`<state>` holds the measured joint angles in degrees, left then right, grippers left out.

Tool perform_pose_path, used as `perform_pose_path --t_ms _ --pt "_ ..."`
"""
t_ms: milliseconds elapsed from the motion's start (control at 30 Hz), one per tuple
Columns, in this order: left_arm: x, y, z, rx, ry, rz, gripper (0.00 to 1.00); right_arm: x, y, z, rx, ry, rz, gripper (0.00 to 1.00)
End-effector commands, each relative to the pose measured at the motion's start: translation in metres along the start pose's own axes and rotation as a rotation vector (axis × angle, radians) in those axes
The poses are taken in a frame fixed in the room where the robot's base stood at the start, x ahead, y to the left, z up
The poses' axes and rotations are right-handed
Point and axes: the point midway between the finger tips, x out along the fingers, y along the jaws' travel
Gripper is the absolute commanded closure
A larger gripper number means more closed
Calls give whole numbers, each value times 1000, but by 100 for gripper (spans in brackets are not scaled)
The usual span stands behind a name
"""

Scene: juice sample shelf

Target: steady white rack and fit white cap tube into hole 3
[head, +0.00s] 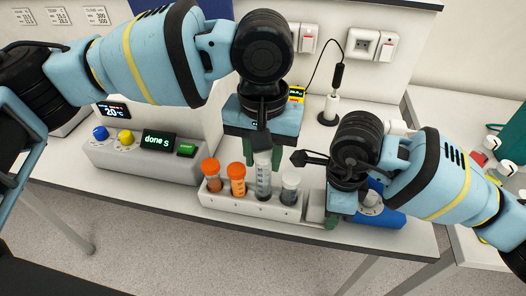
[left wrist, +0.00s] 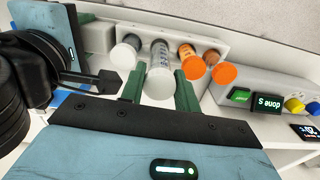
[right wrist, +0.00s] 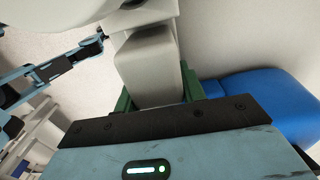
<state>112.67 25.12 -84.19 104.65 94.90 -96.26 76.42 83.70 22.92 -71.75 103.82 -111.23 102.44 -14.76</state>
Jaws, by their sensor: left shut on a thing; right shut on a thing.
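The white rack (head: 250,204) stands on the bench with tubes in a row; it also shows in the left wrist view (left wrist: 215,45). My left gripper (head: 263,153) is shut on the white cap tube (head: 263,182), near its cap (left wrist: 159,86). This tube is upright at the third position from the left, its lower end at the rack. How deep it sits I cannot tell. My right gripper (head: 329,208) is shut on the rack's right end, a pale block (right wrist: 155,70) in the right wrist view.
Two orange-capped tubes (head: 237,178) stand left of the held tube; another pale-capped tube (head: 290,187) stands right. A grey device (head: 145,158) reading "done s" is to the left. A blue object (head: 385,216) lies behind my right gripper. The bench's front edge is close.

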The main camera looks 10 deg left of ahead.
Motion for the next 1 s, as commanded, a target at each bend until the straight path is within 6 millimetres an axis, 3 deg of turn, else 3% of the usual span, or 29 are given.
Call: perform_pose_path --t_ms 1000 --pt "14 0 0 -1 0 0 91 -1 0 0 0 -2 -2 92"
